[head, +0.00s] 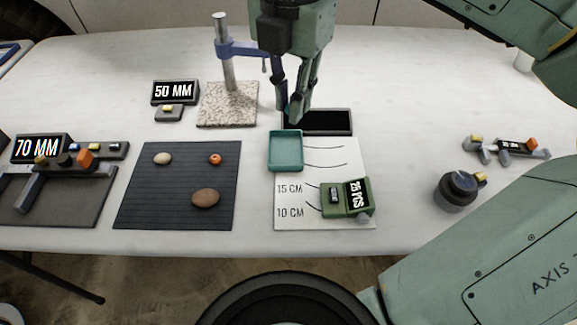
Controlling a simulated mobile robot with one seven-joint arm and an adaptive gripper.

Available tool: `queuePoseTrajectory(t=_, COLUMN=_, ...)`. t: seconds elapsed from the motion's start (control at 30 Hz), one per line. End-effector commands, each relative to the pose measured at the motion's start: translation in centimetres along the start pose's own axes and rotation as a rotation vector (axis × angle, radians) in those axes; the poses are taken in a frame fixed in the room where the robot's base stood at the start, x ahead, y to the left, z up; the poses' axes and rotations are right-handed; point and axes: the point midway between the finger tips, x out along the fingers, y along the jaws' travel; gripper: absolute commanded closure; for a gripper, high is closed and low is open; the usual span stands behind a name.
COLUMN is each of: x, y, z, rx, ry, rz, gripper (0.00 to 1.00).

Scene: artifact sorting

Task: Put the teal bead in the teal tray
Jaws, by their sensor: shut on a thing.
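The teal tray (285,168) lies at the upper left of a white sheet, and its inside looks empty. My gripper (293,115) points down just behind the tray, in front of the left end of a dark open box. Its fingers are closed together on the teal bead (288,108), which shows only as a small teal patch between the fingertips. The fingers hide most of the bead. The gripper appears to be above the tray's far side, but its exact height is hard to tell.
The dark box (345,112) stands behind the white sheet (328,170). A green counter device (345,199) sits on the sheet. A stand with a stone base (227,104) is left of the gripper. A dark mat (150,205) holds pebbles and an orange bead (215,159).

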Motion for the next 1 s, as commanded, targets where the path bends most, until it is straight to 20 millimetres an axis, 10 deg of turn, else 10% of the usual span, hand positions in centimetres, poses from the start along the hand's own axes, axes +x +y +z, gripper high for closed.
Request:
queuePoseTrajectory(t=0.2, x=6.7, y=0.6, z=-9.9, rx=-0.477, ry=-0.002, rz=-0.002, gripper=0.96)
queuePoseTrajectory(t=0.43, x=9.1, y=-0.2, z=-13.6, rx=-0.685, ry=0.003, rz=0.003, gripper=0.96)
queuePoseTrajectory(t=1.0, x=10.2, y=1.7, z=-0.8, rx=-0.695, ry=0.005, rz=0.005, gripper=0.96)
